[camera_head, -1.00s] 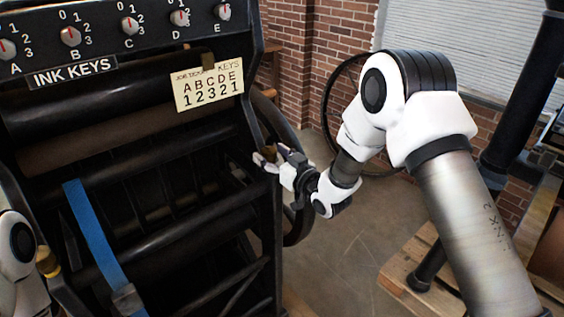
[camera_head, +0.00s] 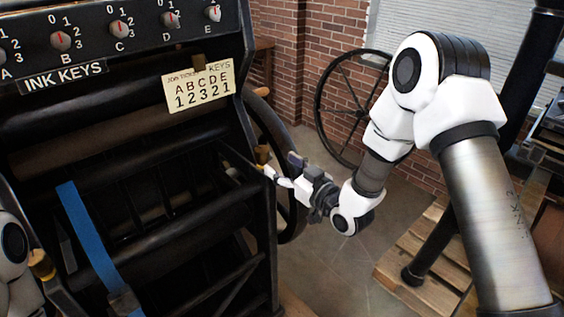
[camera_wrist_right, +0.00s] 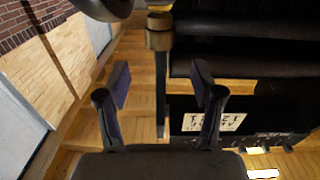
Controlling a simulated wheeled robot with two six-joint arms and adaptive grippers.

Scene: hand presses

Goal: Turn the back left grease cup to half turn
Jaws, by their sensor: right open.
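A brass grease cup (camera_head: 263,155) stands on the right frame of the black press, at its upper edge. A brass cup (camera_wrist_right: 159,36) shows in the right wrist view, above and between the fingertips and apart from them. Another brass cup (camera_head: 42,265) sits at the lower left of the press. I cannot tell from the frames which cup is the back left one. My right gripper (camera_head: 282,168) is beside the right frame, just below and right of the cup there. My left gripper is out of view.
The black press (camera_head: 150,170) with rollers and a blue strap (camera_head: 88,235) fills the left. A card (camera_head: 198,86) hangs on it under the ink keys (camera_head: 120,30). A large wheel (camera_head: 345,110) and wooden pallets (camera_head: 415,250) are at right. Floor between is clear.

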